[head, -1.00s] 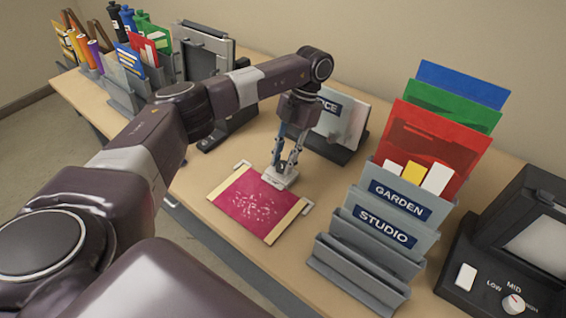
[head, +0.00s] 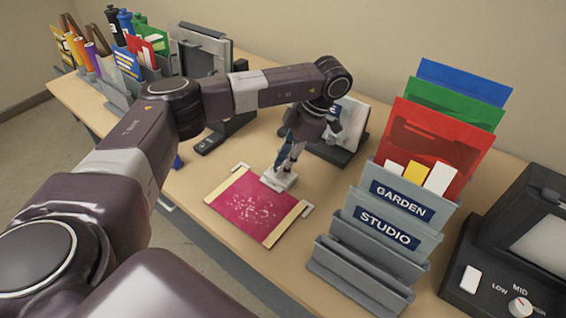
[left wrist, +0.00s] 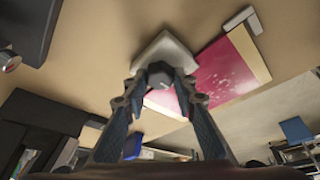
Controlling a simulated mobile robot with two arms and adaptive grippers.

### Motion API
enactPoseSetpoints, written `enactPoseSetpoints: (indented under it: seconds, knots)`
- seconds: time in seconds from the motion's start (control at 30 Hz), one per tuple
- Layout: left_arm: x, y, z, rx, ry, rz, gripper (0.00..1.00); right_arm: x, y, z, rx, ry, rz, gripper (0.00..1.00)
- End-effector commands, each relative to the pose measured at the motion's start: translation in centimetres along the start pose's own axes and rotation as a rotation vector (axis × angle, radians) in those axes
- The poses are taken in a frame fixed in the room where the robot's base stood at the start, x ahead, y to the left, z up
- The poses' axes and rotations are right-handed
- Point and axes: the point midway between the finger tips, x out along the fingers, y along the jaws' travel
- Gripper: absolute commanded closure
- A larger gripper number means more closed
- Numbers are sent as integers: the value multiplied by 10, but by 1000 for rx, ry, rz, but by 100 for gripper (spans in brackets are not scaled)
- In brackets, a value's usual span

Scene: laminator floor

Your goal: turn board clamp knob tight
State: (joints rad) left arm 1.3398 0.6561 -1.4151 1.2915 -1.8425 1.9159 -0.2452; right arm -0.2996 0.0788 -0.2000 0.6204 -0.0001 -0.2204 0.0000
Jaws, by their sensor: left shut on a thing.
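A magenta board (head: 246,207) with pale speckles and cream end strips lies flat on the table. A light grey clamp block (head: 279,179) stands at its far edge; it also shows in the left wrist view (left wrist: 168,45). My left gripper (head: 287,165) reaches down over the block. In the left wrist view its fingers (left wrist: 160,80) are shut on a dark, faceted clamp knob (left wrist: 160,70) on top of the block. The fingers hide the knob's sides. In the head view the knob is too small to make out. My right gripper is out of view.
Grey sorter slots (head: 367,262) labelled GARDEN and STUDIO stand right of the board. A dark machine (head: 480,272) with a dial is at far right. A black stand (head: 345,150) is behind my gripper. Bottles and folders fill the back left.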

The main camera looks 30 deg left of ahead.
Motion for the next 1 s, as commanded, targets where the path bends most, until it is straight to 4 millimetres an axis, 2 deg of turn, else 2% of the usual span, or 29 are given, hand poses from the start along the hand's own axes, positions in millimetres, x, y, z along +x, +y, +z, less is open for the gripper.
enactPoseSetpoints:
  seconds: [0.53,0.57,0.7,1.0]
  knots:
    - [-1,1,0,22,-2,13,99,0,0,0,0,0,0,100]
    - [-1,1,0,22,-2,13,73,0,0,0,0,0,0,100]
    - [-1,1,0,21,-2,12,58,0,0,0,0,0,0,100]
    - [-2,0,0,21,-1,10,58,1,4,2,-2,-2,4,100]
